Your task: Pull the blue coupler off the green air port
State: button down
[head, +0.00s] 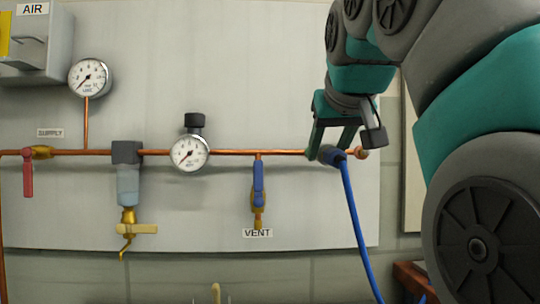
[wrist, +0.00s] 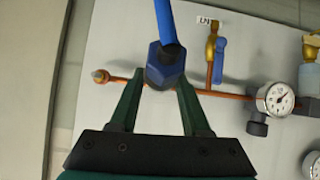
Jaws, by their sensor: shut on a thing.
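The blue coupler (head: 328,154) sits at the right part of the copper pipe in the head view, with a blue hose (head: 360,227) hanging down from it. My gripper (head: 329,150) is shut on the coupler from above. In the wrist view the coupler (wrist: 164,65) is between the two green fingers of my gripper (wrist: 160,88), with its hose (wrist: 166,22) running to the top edge. The green air port is not visible; the coupler and fingers cover that spot, so I cannot tell whether they are still joined.
A copper pipe (head: 255,152) runs along the pale wall panel. It carries a gauge (head: 190,152), a filter bowl (head: 128,184), a red-handled valve (head: 28,178) and a blue-handled vent valve (head: 259,183). A copper end fitting (head: 361,153) is just right of the coupler.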

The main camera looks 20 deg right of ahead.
aim_at(334, 149)
dwell(0.3)
jog(key=shift+s+a, duration=0.2)
jog(key=shift+s, duration=0.8)
jog(key=shift+s+a, duration=0.2)
jog(key=shift+s, duration=0.8)
